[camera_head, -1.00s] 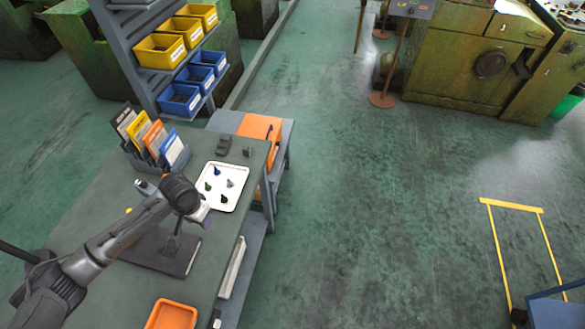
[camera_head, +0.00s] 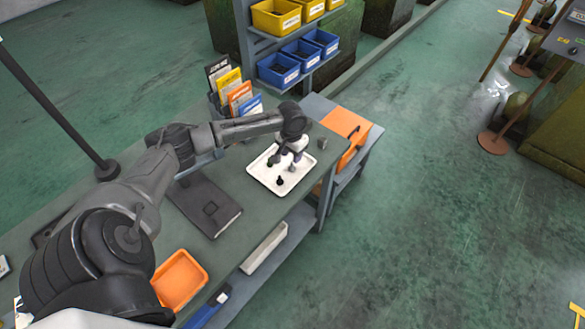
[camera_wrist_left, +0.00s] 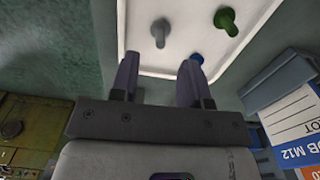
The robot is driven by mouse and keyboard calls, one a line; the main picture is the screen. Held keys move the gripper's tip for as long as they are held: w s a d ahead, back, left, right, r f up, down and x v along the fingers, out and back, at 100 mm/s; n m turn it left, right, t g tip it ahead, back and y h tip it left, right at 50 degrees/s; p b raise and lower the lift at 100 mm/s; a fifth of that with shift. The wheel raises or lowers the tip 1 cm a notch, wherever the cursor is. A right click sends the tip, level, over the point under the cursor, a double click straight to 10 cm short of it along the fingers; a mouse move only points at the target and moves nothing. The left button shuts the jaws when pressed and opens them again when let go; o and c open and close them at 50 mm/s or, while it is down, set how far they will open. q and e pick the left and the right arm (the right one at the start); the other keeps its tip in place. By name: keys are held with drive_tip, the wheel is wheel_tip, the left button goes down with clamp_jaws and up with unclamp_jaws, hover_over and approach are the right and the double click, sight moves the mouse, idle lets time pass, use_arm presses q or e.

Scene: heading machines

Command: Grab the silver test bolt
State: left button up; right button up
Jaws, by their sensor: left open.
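The silver test bolt (camera_wrist_left: 160,33) stands on the white tray (camera_wrist_left: 147,60) in the left wrist view, just beyond my open fingers and roughly in line with the gap between them. My left gripper (camera_wrist_left: 160,68) is open and empty. A green bolt (camera_wrist_left: 227,22) stands to the right of the silver one, and a blue bolt (camera_wrist_left: 197,59) shows partly behind the right finger. In the head view my left gripper (camera_head: 287,157) is over the white tray (camera_head: 262,182). A black bolt (camera_head: 280,182) stands near the tray's front; the silver one is hard to pick out there.
A rack of coloured folders (camera_head: 238,95) stands behind the gripper on the bench. A dark flat plate (camera_head: 205,205) and an orange tray (camera_head: 180,280) lie nearer. Blue bins (camera_head: 278,68) and yellow bins (camera_head: 277,17) sit on a shelf behind.

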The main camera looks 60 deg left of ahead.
sight(292, 166)
use_arm(q)
drive_tip(key=shift+w+f+b, duration=0.1)
drive_tip(key=shift+f+b, duration=0.2)
drive_tip(key=shift+f, duration=2.65)
clamp_jaws()
